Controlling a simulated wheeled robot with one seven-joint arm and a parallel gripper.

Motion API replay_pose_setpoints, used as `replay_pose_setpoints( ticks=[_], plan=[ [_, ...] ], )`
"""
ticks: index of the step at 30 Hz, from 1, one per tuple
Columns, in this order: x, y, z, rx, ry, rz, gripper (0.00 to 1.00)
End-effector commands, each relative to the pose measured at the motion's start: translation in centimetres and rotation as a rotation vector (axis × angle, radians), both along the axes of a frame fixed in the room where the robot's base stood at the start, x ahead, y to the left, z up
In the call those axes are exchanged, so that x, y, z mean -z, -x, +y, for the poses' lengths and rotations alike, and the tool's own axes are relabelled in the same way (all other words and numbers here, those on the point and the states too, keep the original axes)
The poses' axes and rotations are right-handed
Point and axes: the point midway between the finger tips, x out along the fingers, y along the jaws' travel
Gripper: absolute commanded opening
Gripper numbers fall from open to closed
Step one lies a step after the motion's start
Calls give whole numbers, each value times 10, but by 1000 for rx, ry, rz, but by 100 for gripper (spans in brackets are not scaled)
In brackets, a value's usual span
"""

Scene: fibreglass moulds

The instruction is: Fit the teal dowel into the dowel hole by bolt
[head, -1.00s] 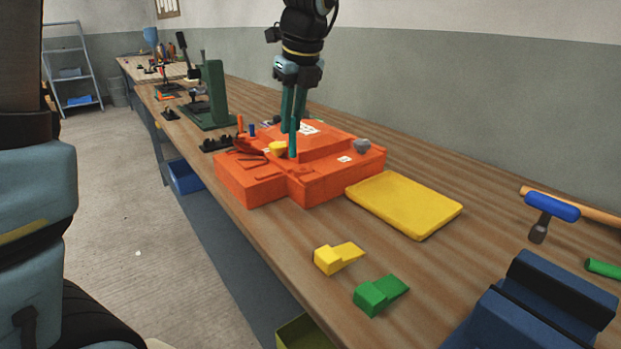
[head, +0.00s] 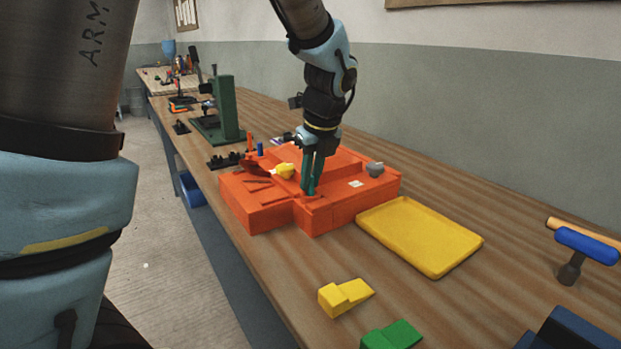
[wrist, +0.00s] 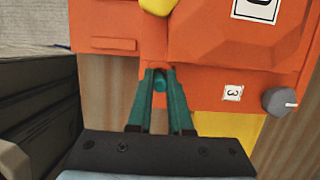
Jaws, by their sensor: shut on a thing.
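My gripper (head: 312,178) has teal fingers and points down over the near part of the orange mould (head: 352,208). In the wrist view, my gripper (wrist: 159,78) is shut on the teal dowel (wrist: 159,86), whose round end shows between the fingertips. The fingers and dowel share a colour, so the dowel is hard to tell apart in the head view. The tips are at or just above the mould's near ledge; contact is unclear. The dowel hole is not visible. I cannot tell which part is the bolt; a grey knob (head: 375,169) stands on the mould's right.
A yellow piece (head: 284,171) sits on the mould left of my gripper. A yellow tray (head: 425,238) lies right of the mould. Yellow (head: 345,297) and green (head: 392,336) wedges lie in front. A green press (head: 227,110) stands behind. Bare bench lies between the mould and the wedges.

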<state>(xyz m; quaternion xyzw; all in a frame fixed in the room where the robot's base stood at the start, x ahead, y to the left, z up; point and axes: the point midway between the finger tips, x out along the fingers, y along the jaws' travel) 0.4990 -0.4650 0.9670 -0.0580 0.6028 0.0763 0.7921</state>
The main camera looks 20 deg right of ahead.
Motion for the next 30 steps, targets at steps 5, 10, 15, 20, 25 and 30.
replay_pose_setpoints(
  ticks=[5, 10, 15, 20, 25, 30],
  plan=[
    [3, 0, 0, 0, 1, -1, 0],
    [4, 0, 0, 0, 1, -1, 0],
    [6, 0, 0, 0, 0, -1, 29],
    [5, 0, 0, 0, 0, -1, 47],
    [5, 0, 0, 0, 0, -1, 48],
    [0, 0, 0, 0, 3, -2, 48]
  ],
)
